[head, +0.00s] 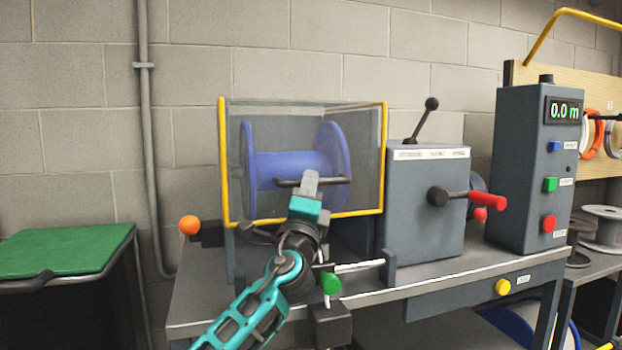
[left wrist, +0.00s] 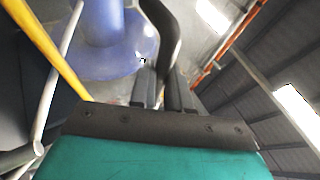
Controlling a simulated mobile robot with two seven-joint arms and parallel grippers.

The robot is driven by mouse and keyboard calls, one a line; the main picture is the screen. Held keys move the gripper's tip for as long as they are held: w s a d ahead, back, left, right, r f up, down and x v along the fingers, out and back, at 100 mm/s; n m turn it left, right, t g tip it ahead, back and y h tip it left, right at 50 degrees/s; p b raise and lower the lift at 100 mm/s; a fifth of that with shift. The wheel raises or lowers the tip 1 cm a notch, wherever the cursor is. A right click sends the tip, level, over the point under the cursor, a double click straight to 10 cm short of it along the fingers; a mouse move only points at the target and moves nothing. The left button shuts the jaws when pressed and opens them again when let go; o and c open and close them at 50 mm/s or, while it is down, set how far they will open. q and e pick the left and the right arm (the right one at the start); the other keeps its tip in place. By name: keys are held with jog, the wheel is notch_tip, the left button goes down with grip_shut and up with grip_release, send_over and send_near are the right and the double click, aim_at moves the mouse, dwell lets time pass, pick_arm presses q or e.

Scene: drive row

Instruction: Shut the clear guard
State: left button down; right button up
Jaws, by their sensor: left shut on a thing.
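The clear guard (head: 367,130) is a see-through box with a yellow-edged front, standing over a blue spool (head: 290,165) on the bench. Its front looks upright; I cannot tell whether it is fully shut. A dark bar handle (head: 338,180) runs across the guard's front. My left gripper (head: 311,181) is shut on this handle, reaching up from below. In the left wrist view, the fingers (left wrist: 164,88) close around the dark curved handle (left wrist: 166,30), with the blue spool (left wrist: 105,55) and a yellow edge (left wrist: 48,48) beyond. My right gripper is not in view.
A grey gearbox (head: 425,215) with a black lever and red-tipped handle stands right of the guard. Further right is a control box (head: 535,170) reading 0.0 m. An orange knob (head: 189,225) sits at left, and a green-topped stand (head: 65,250) stands apart.

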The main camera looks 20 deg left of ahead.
pick_arm(q)
jog(key=shift+w+a+f+y, duration=0.3)
jog(key=shift+a+f+y, duration=0.15)
jog(key=shift+f, duration=0.2)
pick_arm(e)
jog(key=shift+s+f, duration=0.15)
pick_arm(q)
jog(key=c, duration=1.1)
grip_release()
jog(key=shift+w+a+f, duration=0.1)
jog(key=shift+f, duration=0.05)
jog(key=v, duration=1.3)
jog(key=shift+d+r+p, duration=0.2)
jog(key=shift+r+p, duration=0.1)
jog(key=shift+r, duration=0.1)
jog(key=shift+h, duration=0.25)
